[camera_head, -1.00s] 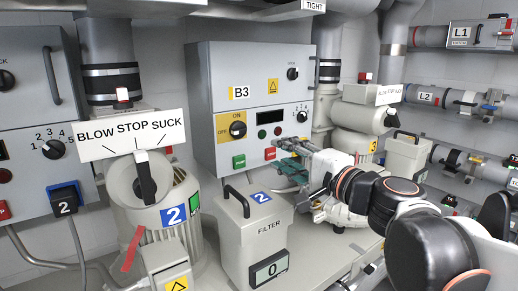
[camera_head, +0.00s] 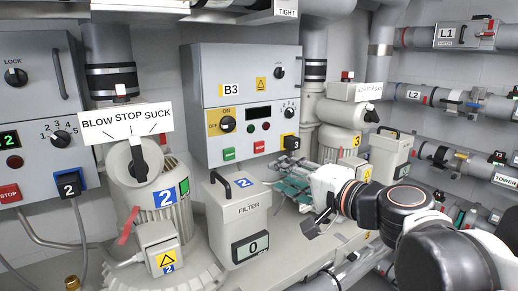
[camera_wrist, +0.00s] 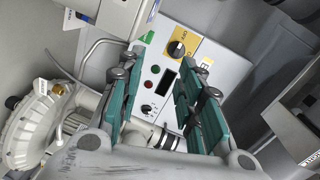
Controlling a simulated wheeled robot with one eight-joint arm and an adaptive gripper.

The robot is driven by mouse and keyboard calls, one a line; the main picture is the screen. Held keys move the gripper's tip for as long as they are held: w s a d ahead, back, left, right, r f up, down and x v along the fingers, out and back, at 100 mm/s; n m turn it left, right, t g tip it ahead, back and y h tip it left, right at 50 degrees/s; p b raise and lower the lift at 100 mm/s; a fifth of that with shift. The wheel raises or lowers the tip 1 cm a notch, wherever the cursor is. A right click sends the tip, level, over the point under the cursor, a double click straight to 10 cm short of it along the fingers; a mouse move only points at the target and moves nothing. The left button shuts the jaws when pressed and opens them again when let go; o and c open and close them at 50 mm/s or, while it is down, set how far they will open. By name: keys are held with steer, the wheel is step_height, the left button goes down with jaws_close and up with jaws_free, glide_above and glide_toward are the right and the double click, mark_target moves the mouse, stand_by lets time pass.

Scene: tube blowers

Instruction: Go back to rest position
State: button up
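My gripper (camera_head: 288,184) is in front of and below the grey B3 control box (camera_head: 203,140), beside the beige filter box. In the wrist view its teal finger pads (camera_wrist: 160,92) stand well apart with nothing between them. The B3 box shows between the fingers there, tilted, with its yellow ON/OFF switch (camera_wrist: 178,48), dark display (camera_wrist: 164,83) and small knob (camera_wrist: 146,110). The fingers appear clear of the box.
The filter box (camera_head: 237,215) with a black handle stands close to my gripper's left. A blower (camera_head: 152,200) labelled 2 stands further left. Another blower (camera_head: 338,140) is behind my gripper. Pipes (camera_head: 455,98) line the right wall.

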steer(key=s+d+f+n+g+h, duration=0.4)
steer(key=s+f+n, duration=0.2)
steer(key=s+f, duration=0.55)
steer(key=s+d+f+n+g+h, duration=0.25)
steer(key=s+d+f+h, duration=0.35)
steer(key=d+f, duration=0.3)
step_height(320, 180, down, 24)
steer(key=b, duration=2.4)
steer(key=shift+w+d+b, duration=0.3)
steer(key=shift+d+b, duration=0.05)
steer(key=shift+d, duration=0.1)
steer(key=shift+t, duration=0.25)
